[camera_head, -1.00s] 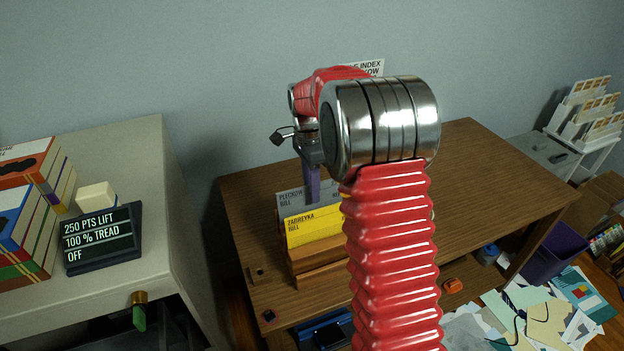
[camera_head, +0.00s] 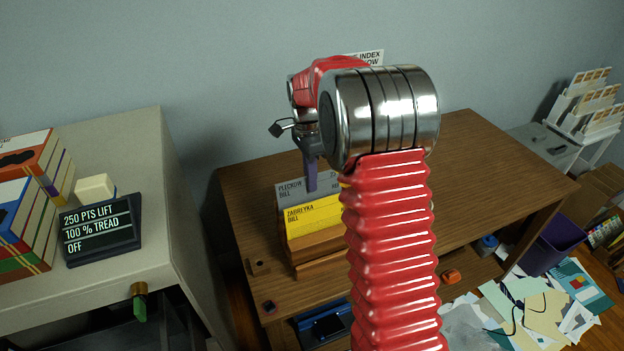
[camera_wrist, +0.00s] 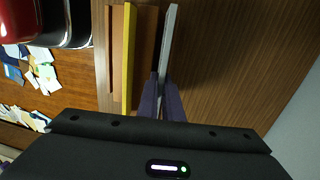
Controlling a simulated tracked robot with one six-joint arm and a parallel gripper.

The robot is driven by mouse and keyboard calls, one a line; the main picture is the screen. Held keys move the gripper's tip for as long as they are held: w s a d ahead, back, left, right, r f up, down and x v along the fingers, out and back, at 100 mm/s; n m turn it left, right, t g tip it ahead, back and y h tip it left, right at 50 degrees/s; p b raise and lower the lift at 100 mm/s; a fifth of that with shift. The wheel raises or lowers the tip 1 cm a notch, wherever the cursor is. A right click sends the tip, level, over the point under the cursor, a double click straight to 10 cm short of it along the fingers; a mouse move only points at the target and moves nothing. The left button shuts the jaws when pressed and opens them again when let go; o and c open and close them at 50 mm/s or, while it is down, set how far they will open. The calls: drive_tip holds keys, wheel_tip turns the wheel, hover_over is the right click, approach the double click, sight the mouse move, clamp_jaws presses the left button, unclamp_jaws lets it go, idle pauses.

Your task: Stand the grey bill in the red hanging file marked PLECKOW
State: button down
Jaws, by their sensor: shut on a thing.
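The grey bill (camera_head: 290,192), lettered PLECKOW BILL, stands upright at the back of a wooden rack on the brown desk. A yellow bill (camera_head: 308,220), lettered ZABREYKA BILL, stands in front of it. My gripper (camera_head: 311,188) has its purple fingers shut on the top edge of the grey bill. In the wrist view the fingers (camera_wrist: 161,90) meet the grey bill (camera_wrist: 169,40), with the yellow bill (camera_wrist: 128,60) apart to its left. I cannot make out a red hanging file; my red arm hides part of the desk.
The wooden rack (camera_head: 322,263) rests on the desk (camera_head: 480,165). A sign partly hidden by my arm is on the wall behind. A pale cabinet (camera_head: 125,150) with books and a black display (camera_head: 100,230) stands at left. Papers (camera_head: 545,310) and a purple bin (camera_head: 553,247) are at lower right.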

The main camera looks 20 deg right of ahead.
drive_tip(key=shift+r, duration=0.15)
drive_tip(key=shift+r, duration=0.9)
wheel_tip(320, 180, up, 10)
drive_tip(key=shift+r, duration=0.25)
idle(0.9)
